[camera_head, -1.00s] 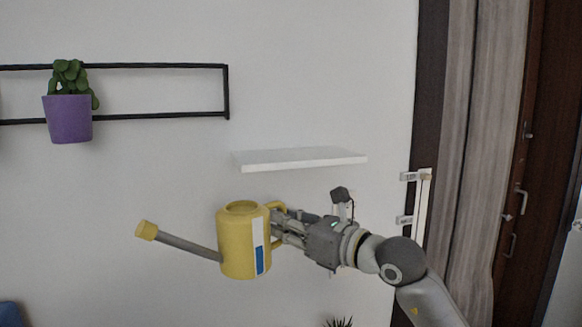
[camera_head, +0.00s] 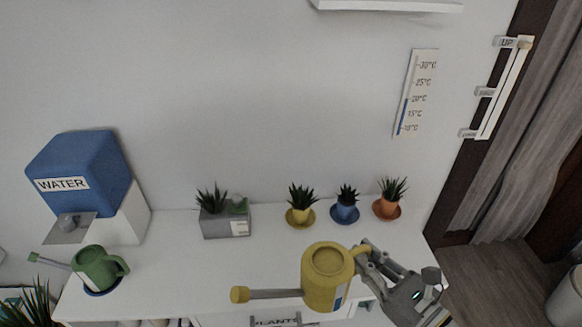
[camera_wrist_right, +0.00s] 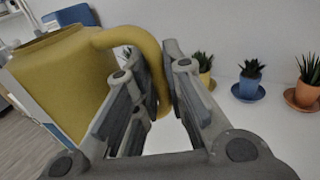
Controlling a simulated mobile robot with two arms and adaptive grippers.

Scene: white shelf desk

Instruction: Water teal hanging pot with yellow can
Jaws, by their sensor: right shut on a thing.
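The yellow can (camera_head: 322,285) is held upright in front of the white desk, its spout pointing left in the head view. My right gripper (camera_head: 366,262) is shut on the can's handle, at the can's right side. In the right wrist view the can's body (camera_wrist_right: 62,85) is at the left, and its curved handle passes between the fingers of my right gripper (camera_wrist_right: 158,55). The teal hanging pot shows in neither current view. My left gripper is not in view.
On the white desk (camera_head: 185,290) stand a blue water tank (camera_head: 85,165), a green can (camera_head: 95,268), a grey planter (camera_head: 225,222), and yellow (camera_head: 300,216), blue (camera_head: 345,212) and orange (camera_head: 388,207) potted plants. A white shelf (camera_head: 390,5) is above.

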